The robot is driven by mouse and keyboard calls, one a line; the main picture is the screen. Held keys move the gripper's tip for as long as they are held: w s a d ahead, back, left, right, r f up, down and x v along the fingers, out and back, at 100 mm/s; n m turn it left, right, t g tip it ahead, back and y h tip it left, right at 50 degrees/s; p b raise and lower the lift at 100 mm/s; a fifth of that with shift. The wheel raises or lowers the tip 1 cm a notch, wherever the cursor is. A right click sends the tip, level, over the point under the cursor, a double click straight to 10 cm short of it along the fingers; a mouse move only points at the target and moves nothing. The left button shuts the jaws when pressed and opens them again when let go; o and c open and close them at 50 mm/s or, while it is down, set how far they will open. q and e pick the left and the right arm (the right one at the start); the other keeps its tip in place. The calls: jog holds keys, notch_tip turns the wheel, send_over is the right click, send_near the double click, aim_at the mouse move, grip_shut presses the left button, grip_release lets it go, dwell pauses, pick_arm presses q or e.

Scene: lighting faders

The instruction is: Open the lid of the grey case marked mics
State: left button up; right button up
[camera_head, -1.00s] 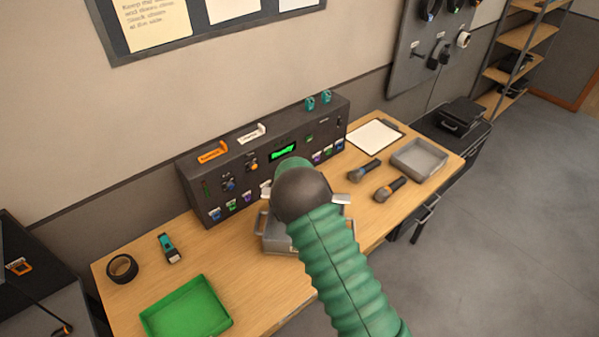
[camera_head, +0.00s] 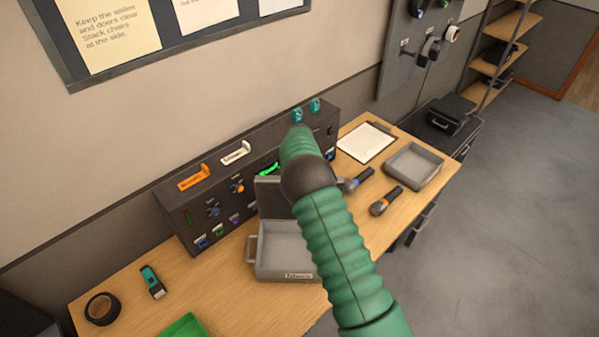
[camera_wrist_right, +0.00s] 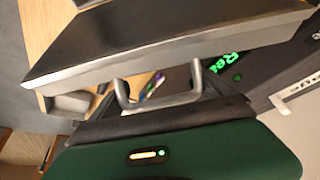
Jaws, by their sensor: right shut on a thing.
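The grey case (camera_head: 251,262) stands on the table in front of the black console, with its open inside showing and a small label on its front that I cannot read clearly. Its lid (camera_head: 268,197) is raised at the back, partly hidden by my right arm. In the right wrist view the lid (camera_wrist_right: 165,50) fills the upper part, with its handle (camera_wrist_right: 128,97) at my right gripper (camera_wrist_right: 158,98). That gripper is shut on the handle. In the head view my arm hides the gripper. My left gripper is not in view.
The black console (camera_head: 182,232) with faders and a green display is close behind the case. Microphones (camera_head: 386,200), a grey tray (camera_head: 415,183) and a clipboard (camera_head: 366,143) lie to the right. A green tray (camera_head: 186,328), tape roll (camera_head: 102,309) and teal-and-black device (camera_head: 153,282) lie left.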

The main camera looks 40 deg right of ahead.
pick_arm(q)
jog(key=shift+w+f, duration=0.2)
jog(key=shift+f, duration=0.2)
pick_arm(e)
jog(key=shift+s+f, duration=0.2)
jog(key=shift+f, duration=0.4)
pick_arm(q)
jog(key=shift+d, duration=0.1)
pick_arm(e)
jog(key=shift+d, duration=0.15)
jog(key=o, duration=1.7)
jog(key=shift+c, duration=0.2)
jog(key=shift+o, duration=0.6)
jog(key=shift+w+d+f, duration=0.1)
jog(key=shift+w+d, duration=0.2)
jog(key=shift+w, duration=0.05)
pick_arm(q)
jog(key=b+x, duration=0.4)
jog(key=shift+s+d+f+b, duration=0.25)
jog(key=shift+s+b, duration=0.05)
jog(key=shift+b, duration=0.05)
pick_arm(e)
jog(key=v, duration=1.6)
jog(key=shift+r, duration=0.35)
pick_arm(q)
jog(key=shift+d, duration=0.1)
